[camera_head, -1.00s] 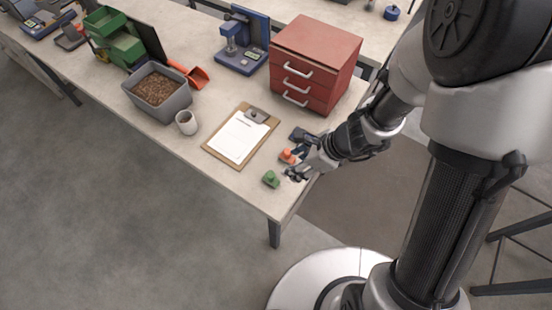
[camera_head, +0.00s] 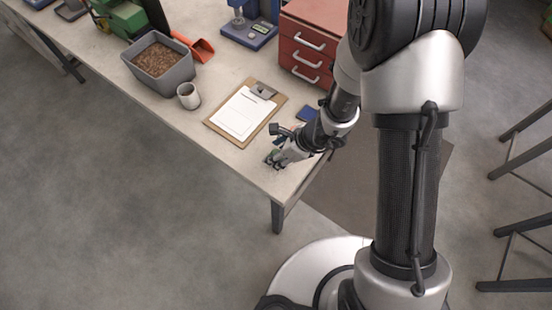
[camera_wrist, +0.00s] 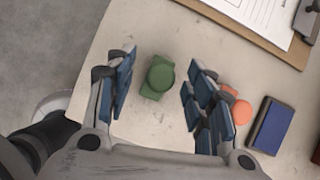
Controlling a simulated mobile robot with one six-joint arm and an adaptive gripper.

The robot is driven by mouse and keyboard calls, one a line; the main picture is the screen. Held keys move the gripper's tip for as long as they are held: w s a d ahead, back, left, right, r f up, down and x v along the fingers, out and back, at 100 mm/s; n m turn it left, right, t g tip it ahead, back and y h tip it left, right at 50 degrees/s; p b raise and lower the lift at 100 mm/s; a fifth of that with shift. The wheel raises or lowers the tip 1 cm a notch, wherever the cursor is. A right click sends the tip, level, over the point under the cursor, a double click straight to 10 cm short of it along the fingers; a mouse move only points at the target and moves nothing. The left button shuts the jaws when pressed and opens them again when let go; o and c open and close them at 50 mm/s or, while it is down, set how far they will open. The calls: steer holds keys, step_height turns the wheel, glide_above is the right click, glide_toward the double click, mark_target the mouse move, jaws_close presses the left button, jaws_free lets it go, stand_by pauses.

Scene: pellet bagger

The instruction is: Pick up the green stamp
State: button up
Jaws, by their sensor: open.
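The green stamp (camera_wrist: 158,77) stands on the table between the two open fingers of my gripper (camera_wrist: 157,92) in the wrist view. It has a round knob over a rectangular base. Clear gaps show on both sides of it, the left gap smaller, and neither finger appears to touch it. In the head view my gripper (camera_head: 275,160) is over the table's front right corner, and it mostly hides the stamp.
An orange stamp (camera_wrist: 237,106) stands just right of the right finger, with a dark blue pad (camera_wrist: 270,126) beyond it. A clipboard (camera_wrist: 250,25) lies behind.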

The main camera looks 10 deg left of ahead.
steer(key=shift+a+f, duration=0.35)
steer(key=shift+f, duration=0.2)
steer(key=shift+c, duration=0.5)
steer(key=c, duration=1.1)
steer(key=shift+o, duration=0.2)
steer(key=shift+r, duration=0.1)
step_height(320, 180, up, 20)
steer(key=p, duration=0.9)
steer(key=shift+p, duration=0.35)
